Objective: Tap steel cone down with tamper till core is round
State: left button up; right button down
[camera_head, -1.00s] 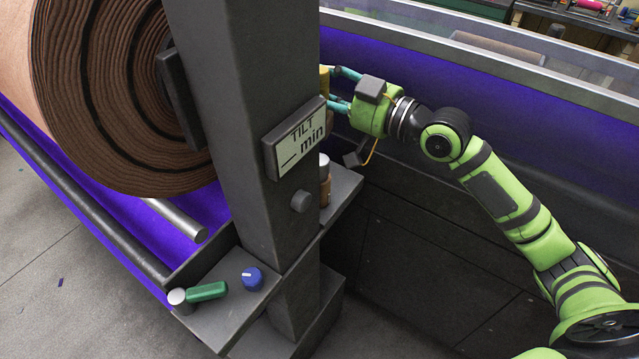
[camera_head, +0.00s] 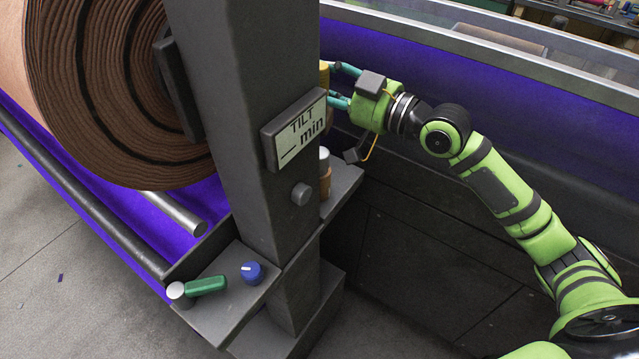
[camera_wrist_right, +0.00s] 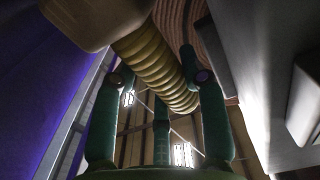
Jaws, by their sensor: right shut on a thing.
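The brown felt roll (camera_head: 110,100) lies at the upper left, its layered end facing me. Its core is hidden behind the grey post and a dark plate, and I cannot make out the steel cone. My right gripper (camera_head: 335,85) is behind the post's right side, shut on the tamper's yellow ribbed handle. A little yellow of the tamper (camera_head: 324,75) shows beside the post. In the right wrist view the handle (camera_wrist_right: 158,68) runs slantwise between the teal fingers, with a pale block-like head (camera_wrist_right: 95,20) at its upper end. My left gripper is out of view.
The grey post (camera_head: 235,120) carries a display (camera_head: 295,130) reading "TILT __ min". Its front shelf (camera_head: 225,315) holds a green-handled piece (camera_head: 206,286) and blue knob (camera_head: 252,273). A white-capped brown container (camera_head: 325,182) stands behind the post. Purple walls (camera_head: 450,90) enclose the back.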

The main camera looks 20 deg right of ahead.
aim_at(331, 114)
notch_tip(331, 114, down, 6)
jog(key=b, duration=0.5)
jog(key=shift+f, duration=0.1)
jog(key=shift+r+p, duration=0.35)
notch_tip(331, 114, up, 6)
jog(key=p, duration=0.5)
jog(key=shift+f, duration=0.1)
jog(key=shift+f, duration=0.35)
jog(key=shift+b, duration=0.3)
